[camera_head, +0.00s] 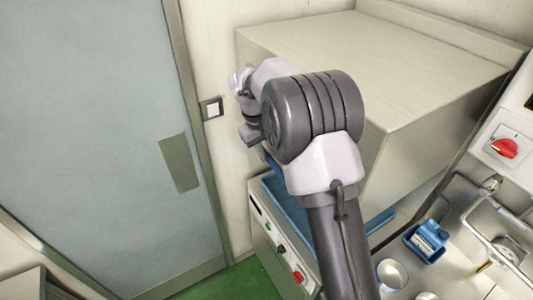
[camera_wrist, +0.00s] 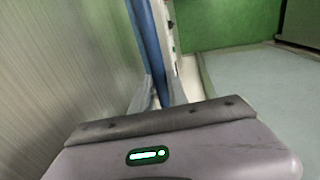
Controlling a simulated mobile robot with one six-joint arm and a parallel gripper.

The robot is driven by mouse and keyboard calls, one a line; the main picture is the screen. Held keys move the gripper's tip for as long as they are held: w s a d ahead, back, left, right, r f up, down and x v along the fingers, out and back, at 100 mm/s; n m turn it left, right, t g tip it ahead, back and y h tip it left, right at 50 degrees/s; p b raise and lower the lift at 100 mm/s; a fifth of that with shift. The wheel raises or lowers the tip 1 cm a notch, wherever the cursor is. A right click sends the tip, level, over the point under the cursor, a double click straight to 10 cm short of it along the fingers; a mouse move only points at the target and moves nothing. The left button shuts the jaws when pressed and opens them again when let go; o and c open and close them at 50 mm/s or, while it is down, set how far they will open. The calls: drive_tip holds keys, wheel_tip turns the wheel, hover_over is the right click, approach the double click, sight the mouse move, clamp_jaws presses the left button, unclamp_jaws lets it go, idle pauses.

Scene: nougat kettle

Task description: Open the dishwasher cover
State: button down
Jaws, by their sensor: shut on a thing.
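The dishwasher cover (camera_head: 330,45) is a large beige box in the middle and right of the head view. Its beige wall also fills the left of the wrist view (camera_wrist: 60,70). A blue bar (camera_wrist: 150,45) runs down beside that wall to my gripper (camera_wrist: 152,98). In the head view my gripper (camera_head: 247,132) is at the cover's left side, partly hidden by my own wrist. It is shut on what looks like the blue bar; the fingertips' contact is mostly hidden. My arm hides much of the cover's front.
Below the cover is a base with a control panel (camera_head: 280,250). A sink area with a blue container (camera_head: 426,240) and metal cups (camera_head: 392,274) lies at right. A grey-blue door (camera_head: 95,130) and wall switch (camera_head: 211,108) are at left. The green floor (camera_head: 250,282) is partly clear.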

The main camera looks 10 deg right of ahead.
drive_tip(key=c, duration=1.3)
unclamp_jaws()
drive_tip(key=s+a+r+p, duration=0.1)
drive_tip(key=a+r, duration=0.2)
drive_tip(key=r, duration=1.4)
drive_tip(key=shift+p, duration=0.4)
